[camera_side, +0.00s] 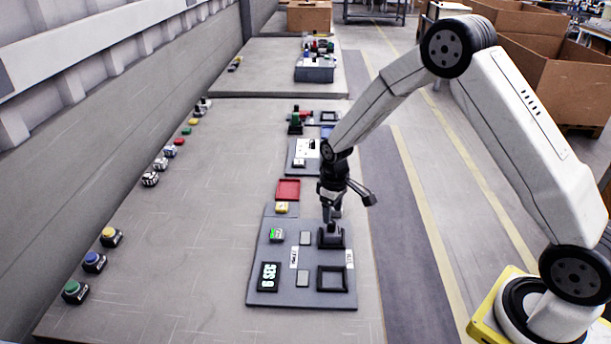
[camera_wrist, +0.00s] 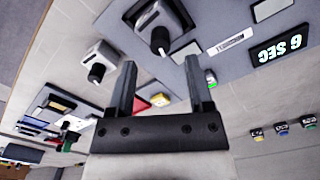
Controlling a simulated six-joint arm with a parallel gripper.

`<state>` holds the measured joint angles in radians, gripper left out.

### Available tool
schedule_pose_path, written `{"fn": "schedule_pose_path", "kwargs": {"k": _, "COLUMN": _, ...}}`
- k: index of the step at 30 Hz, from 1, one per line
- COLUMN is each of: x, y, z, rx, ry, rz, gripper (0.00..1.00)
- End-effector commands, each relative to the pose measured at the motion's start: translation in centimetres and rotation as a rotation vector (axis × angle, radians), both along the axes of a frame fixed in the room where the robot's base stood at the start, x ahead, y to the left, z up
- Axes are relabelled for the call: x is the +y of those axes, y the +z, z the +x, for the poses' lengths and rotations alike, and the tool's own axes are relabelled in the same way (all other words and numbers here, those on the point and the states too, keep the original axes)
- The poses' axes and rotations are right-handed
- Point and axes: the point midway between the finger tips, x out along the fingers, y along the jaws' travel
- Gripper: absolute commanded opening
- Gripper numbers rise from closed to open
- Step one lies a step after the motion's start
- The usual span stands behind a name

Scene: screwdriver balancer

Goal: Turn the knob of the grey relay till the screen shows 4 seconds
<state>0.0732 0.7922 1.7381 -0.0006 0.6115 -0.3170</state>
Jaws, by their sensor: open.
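The screen (camera_side: 269,277) on the grey panel reads 6 SEC; it also shows in the wrist view (camera_wrist: 281,47). A grey relay with a black knob (camera_wrist: 160,40) sits on the panel's upper left in the wrist view. In the side view the relay (camera_side: 331,237) is dark and partly covered by my gripper. My gripper (camera_side: 335,210) is just above it, fingers pointing down. In the wrist view my gripper (camera_wrist: 159,63) is open with a gap between its fingers, and the knob appears just beyond the fingertips. I cannot tell whether they touch it.
An empty square socket (camera_side: 332,278) is in front of the relay. A red tray (camera_side: 288,189) lies behind the panel. Several coloured buttons (camera_side: 94,262) line the wall side. The table's middle is clear.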

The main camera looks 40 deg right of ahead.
Motion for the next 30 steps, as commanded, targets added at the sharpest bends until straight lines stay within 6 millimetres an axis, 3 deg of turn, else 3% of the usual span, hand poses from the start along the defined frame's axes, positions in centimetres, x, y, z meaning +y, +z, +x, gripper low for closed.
{"fn": "schedule_pose_path", "kwargs": {"k": 10, "x": 0.0, "y": -3.7, "z": 0.0, "rx": 0.002, "ry": 0.0, "rz": 0.0, "gripper": 0.66}}
{"fn": "schedule_pose_path", "kwargs": {"k": 24, "x": 0.0, "y": -4.6, "z": 0.0, "rx": -0.001, "ry": 0.0, "rz": -0.001, "gripper": 0.66}}
{"fn": "schedule_pose_path", "kwargs": {"k": 25, "x": 0.0, "y": -4.6, "z": 0.0, "rx": -0.001, "ry": 0.0, "rz": -0.001, "gripper": 0.63}}
{"fn": "schedule_pose_path", "kwargs": {"k": 30, "x": 0.0, "y": -4.6, "z": 0.0, "rx": -0.001, "ry": 0.0, "rz": -0.001, "gripper": 0.09}}
